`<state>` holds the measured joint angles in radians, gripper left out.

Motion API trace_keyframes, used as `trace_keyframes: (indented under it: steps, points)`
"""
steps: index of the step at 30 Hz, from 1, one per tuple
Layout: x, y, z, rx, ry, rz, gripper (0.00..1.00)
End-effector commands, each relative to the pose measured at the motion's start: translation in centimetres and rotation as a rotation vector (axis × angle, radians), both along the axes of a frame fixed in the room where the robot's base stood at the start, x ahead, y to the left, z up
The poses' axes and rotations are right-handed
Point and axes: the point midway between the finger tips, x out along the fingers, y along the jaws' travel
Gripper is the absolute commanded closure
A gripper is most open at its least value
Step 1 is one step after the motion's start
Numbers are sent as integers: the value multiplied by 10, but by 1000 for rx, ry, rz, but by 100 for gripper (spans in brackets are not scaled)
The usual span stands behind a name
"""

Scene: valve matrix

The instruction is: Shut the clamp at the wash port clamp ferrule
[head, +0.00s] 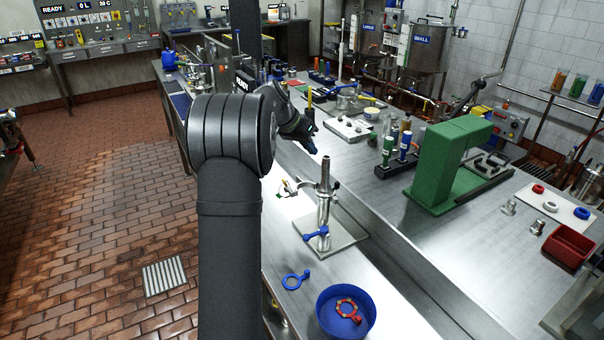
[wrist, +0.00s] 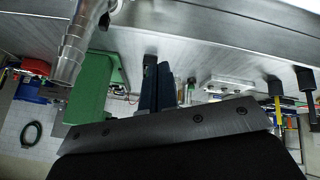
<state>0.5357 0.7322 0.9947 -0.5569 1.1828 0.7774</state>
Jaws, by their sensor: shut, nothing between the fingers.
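The wash port fitting (head: 325,190) is an upright steel post with a tapered hose barb on top, standing on a square metal plate (head: 340,243). A steel clamp (head: 291,188) reaches out to the left from the post, and its arm looks swung open. A blue handle (head: 316,234) sits low at the post's foot. In the wrist view the ribbed barb (wrist: 75,45) shows large at upper left; the clamp is not clear there. My gripper (head: 316,151) is shut and empty, above and behind the barb, apart from it. Its fingers (wrist: 157,85) show together in the wrist view.
A blue ring tag (head: 292,282) lies on the bench before the plate. A blue bowl (head: 345,330) there holds a red ring tag (head: 347,309). A green press-like block (head: 450,165) stands on the raised bench to the right, with loose fittings beyond. A raised ledge runs right of the post.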

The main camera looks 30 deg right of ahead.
Motion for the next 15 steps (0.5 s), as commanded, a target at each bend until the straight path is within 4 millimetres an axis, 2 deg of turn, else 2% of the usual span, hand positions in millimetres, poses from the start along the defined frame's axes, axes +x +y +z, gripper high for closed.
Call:
trace_keyframes:
  steps: [6,11,15]
  points:
    - [-1,15,10,198,-178,-262,100]
    - [-1,19,9,241,-210,-318,100]
    - [-1,14,-6,242,-210,-320,100]
